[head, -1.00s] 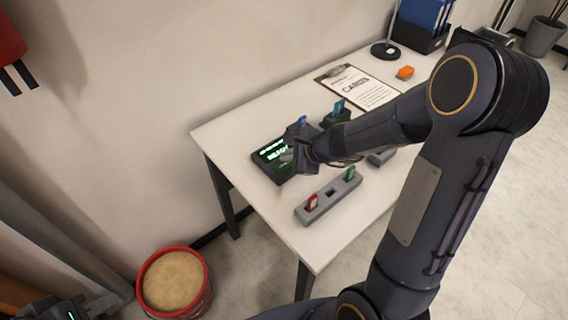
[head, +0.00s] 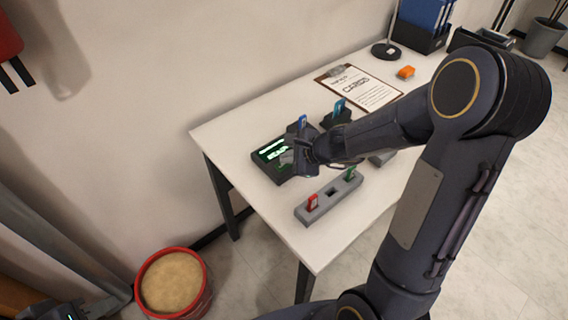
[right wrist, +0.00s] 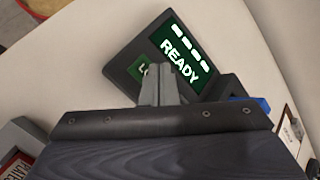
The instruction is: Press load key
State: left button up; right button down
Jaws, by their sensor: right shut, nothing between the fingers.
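In the right wrist view the screen (right wrist: 181,57) reads READY. The green load key (right wrist: 144,71) sits beside that text; only "LO" of its label shows, the rest is behind my fingers. My right gripper (right wrist: 157,68) is shut and empty, its tips over the key; I cannot tell whether they touch it. In the head view my right gripper (head: 290,158) covers the panel's near right part. My left gripper (head: 68,311) is barely in view at the lower left.
A blue card (head: 302,121) stands just behind the panel, a teal card (head: 338,107) to its right. A grey rack (head: 330,198) holds a red card (head: 313,202) and a green card (head: 350,173).

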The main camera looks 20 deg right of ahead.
aim_at(288, 166)
jog(key=shift+f+b, duration=0.35)
jog(key=shift+r, duration=0.1)
dwell(0.5)
jog(key=shift+r+p, duration=0.75)
notch_tip(288, 166, up, 5)
jog(key=p, duration=0.4)
jog(key=shift+p, duration=0.35)
